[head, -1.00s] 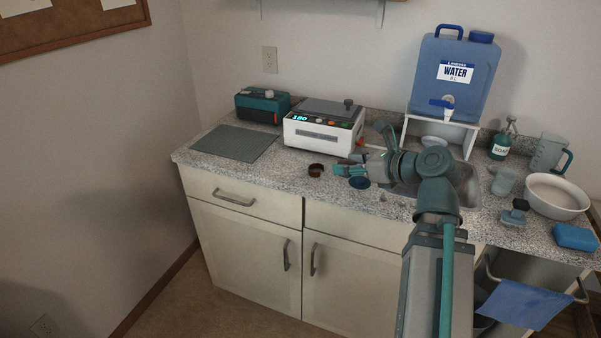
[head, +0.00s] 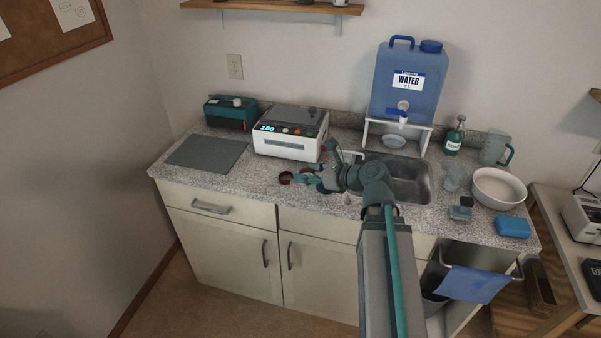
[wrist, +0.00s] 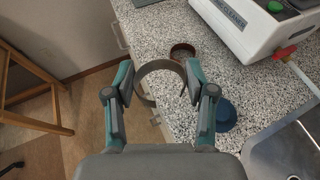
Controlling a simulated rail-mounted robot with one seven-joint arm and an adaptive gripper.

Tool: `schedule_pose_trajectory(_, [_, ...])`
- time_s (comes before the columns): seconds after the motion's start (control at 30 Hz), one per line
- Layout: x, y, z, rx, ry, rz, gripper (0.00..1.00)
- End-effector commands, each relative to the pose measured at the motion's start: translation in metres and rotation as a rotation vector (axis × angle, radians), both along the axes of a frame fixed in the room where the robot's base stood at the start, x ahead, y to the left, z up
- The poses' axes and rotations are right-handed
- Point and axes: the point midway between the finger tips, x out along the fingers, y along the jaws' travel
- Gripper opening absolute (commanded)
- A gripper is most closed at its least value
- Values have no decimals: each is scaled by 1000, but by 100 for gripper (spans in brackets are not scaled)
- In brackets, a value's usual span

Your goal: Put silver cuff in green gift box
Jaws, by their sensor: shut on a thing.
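The silver cuff (wrist: 157,67) is a grey, open C-shaped band. It is between the fingertips of my gripper (wrist: 152,84) in the wrist view, and the gripper is shut on it. The cuff is held above the counter's front edge. In the head view my gripper (head: 308,179) is over the front of the counter, and the cuff is too small there to make out surely. I cannot pick out a green gift box in either view.
A dark red-brown ring (wrist: 182,50) lies on the granite counter (head: 240,180) just beyond the cuff. A blue round disc (wrist: 226,115) lies to the right. A white machine (head: 289,140) stands behind, a grey mat (head: 206,153) left, a sink (head: 408,184) right.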

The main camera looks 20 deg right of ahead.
Motion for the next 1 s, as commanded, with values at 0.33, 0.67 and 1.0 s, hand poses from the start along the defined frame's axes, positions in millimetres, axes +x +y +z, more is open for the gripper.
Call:
schedule_pose_trajectory(0.33, [48,0,-32,1,4,0,24])
schedule_pose_trajectory(0.67, [71,0,-63,0,1,-1,24])
schedule_pose_trajectory(1.0, [79,1,-90,1,4,-1,24])
